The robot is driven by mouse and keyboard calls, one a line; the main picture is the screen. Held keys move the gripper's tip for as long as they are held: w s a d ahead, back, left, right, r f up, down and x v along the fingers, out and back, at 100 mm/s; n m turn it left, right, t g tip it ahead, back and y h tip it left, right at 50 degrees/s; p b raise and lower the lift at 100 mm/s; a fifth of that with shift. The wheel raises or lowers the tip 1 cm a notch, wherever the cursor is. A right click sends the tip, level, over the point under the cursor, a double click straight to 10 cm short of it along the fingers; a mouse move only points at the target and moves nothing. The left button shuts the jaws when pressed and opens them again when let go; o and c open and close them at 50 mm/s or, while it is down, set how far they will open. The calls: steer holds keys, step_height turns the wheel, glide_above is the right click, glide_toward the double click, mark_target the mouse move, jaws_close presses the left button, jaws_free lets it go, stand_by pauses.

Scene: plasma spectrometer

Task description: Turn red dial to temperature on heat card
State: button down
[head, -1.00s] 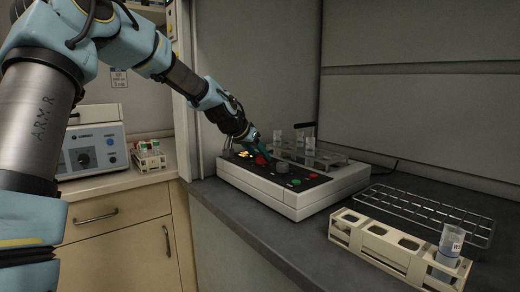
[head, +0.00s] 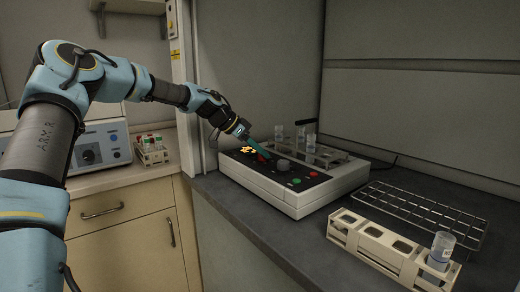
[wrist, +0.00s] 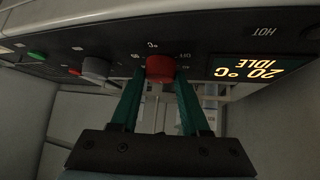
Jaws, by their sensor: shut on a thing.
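The red dial (wrist: 160,68) is on the dark front panel of the white device (head: 302,204). The dial also shows small in the head view (head: 263,154). My gripper (wrist: 159,84) has its two teal fingers on either side of the dial, shut on it. In the head view my gripper (head: 258,149) reaches down to the panel from the left. The lit display (wrist: 255,68) beside the dial reads 20 °C and IDLE, upside down in the wrist view. I cannot make out a heat card in the current views.
A grey knob (wrist: 96,68) and a green button (wrist: 37,57) are on the same panel. A wire rack (head: 420,215) and a beige holder (head: 375,240) with a labelled vial (head: 441,250) stand to the right. Glass vials are behind the panel.

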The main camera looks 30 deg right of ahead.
steer(key=shift+s+a+f, duration=0.1)
steer(key=shift+f, duration=0.15)
steer(key=c, duration=0.8)
jaws_free()
steer(key=o, duration=0.4)
steer(key=shift+r, duration=0.1)
steer(key=shift+r, duration=0.1)
steer(key=b+v, duration=0.2)
steer(key=v, duration=0.8)
steer(key=shift+a+r, duration=0.2)
steer(key=shift+f, duration=0.1)
